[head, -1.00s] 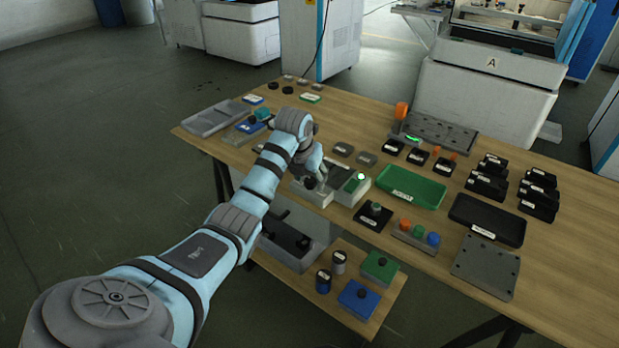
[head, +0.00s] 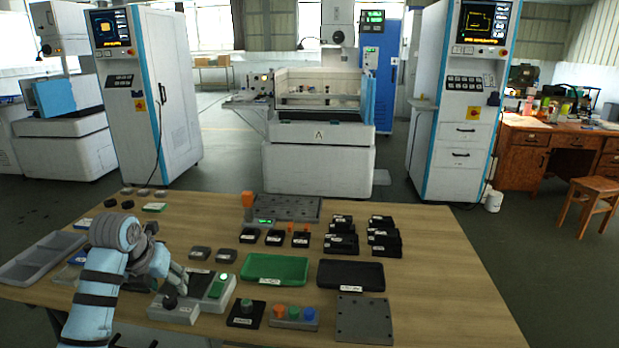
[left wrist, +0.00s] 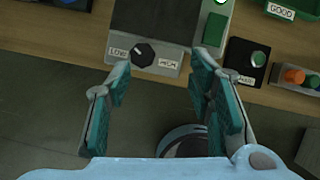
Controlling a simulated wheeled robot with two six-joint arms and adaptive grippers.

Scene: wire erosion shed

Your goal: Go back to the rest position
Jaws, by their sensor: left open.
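My left arm comes in from the left in the head view, and its gripper (head: 176,278) hangs over the near edge of the wooden table by a grey device with a black knob (head: 170,301). In the left wrist view the left gripper (left wrist: 160,85) is open, with nothing between its teal pads. The black knob (left wrist: 143,54), between LOW and HIGH labels, shows just beyond the fingertips, apart from them. My right gripper is in neither view.
A box with a green button (head: 217,287) stands beside the device. A green tray (head: 275,281), a black tray (head: 350,285) and several black blocks lie to the right. A grey divided tray (head: 38,262) is at the left. The table's right front (head: 450,290) is bare.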

